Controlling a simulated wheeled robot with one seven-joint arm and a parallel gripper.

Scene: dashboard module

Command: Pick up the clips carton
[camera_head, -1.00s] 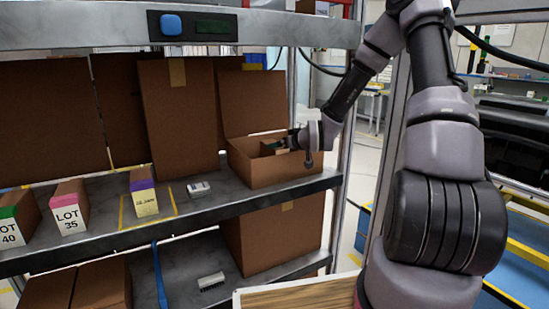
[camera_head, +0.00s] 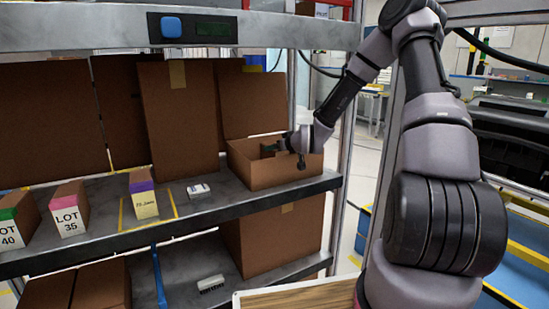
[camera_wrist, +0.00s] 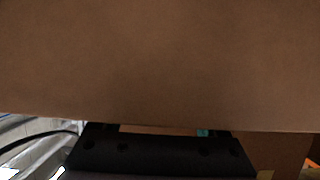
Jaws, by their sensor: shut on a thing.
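My gripper (camera_head: 276,148) reaches from the right into an open brown box (camera_head: 285,174) at the right end of the upper shelf. It is shut on a small brown carton (camera_head: 266,151), which I take for the clips carton; no label on it can be read. The carton is mostly hidden by the box's front wall and by my gripper, so I cannot tell whether it touches the box floor. In the wrist view, a large brown cardboard surface (camera_wrist: 160,60) fills the upper part, above my dark gripper, with a small teal patch (camera_wrist: 202,132) by it.
Cartons marked LOT 40 (camera_head: 12,232) and LOT 35 (camera_head: 70,219), a purple-topped carton (camera_head: 145,204) and a small white item (camera_head: 199,190) stand left on the shelf. Tall brown panels (camera_head: 180,115) stand behind. A metal post (camera_head: 346,165) is close right.

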